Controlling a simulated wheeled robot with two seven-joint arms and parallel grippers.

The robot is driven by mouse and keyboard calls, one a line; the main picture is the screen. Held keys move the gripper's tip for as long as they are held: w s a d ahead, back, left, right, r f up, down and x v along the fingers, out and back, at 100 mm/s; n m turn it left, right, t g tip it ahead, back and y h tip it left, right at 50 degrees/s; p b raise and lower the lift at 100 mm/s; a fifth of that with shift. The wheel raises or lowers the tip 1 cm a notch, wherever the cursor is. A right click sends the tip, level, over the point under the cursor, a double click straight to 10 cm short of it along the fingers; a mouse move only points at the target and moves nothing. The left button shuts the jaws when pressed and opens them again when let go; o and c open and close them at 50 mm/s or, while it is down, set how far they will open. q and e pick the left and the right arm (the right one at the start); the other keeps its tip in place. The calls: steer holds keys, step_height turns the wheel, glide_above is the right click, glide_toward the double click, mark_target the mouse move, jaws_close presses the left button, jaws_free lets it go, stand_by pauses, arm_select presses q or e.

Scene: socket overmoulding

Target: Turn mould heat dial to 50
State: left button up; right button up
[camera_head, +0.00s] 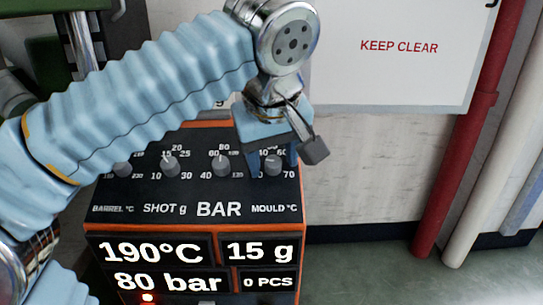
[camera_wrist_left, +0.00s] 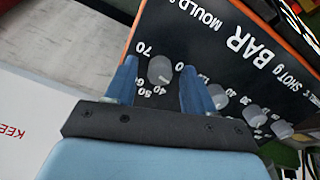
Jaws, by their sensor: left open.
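The mould heat dial (camera_head: 273,164) is a small grey knob at the right end of the dial row, above the label "MOULD °C". My left gripper (camera_head: 271,160) is over it from above, with one blue finger on each side. In the left wrist view the dial (camera_wrist_left: 160,75) sits between the open fingertips (camera_wrist_left: 158,72), with visible gaps. The scale numbers 40, 50 and 70 show around it; others are partly hidden by the fingers. I cannot tell exactly where its pointer stands. My right gripper is not in view.
The black control panel (camera_head: 200,190) with orange edges carries other knobs: barrel (camera_head: 122,167), shot (camera_head: 170,167) and bar (camera_head: 221,167). The display (camera_head: 152,252) below reads 190°C, 15 g, 80 bar, 0 PCS. A "KEEP CLEAR" sign (camera_head: 400,75) and red pipe (camera_head: 460,150) stand right.

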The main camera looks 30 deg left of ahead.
arm_select(q)
jaws_close()
steer(key=shift+m, duration=0.3)
steer(key=shift+r+m+p, duration=0.1)
steer(key=shift+m+p, duration=0.6)
steer(key=shift+m, duration=0.3)
steer(key=m+p, duration=0.1)
steer(key=m, duration=0.7)
steer(key=shift+d+y, duration=0.1)
steer(key=shift+y, duration=0.2)
steer(key=m, duration=0.4)
steer(key=shift+m, duration=0.4)
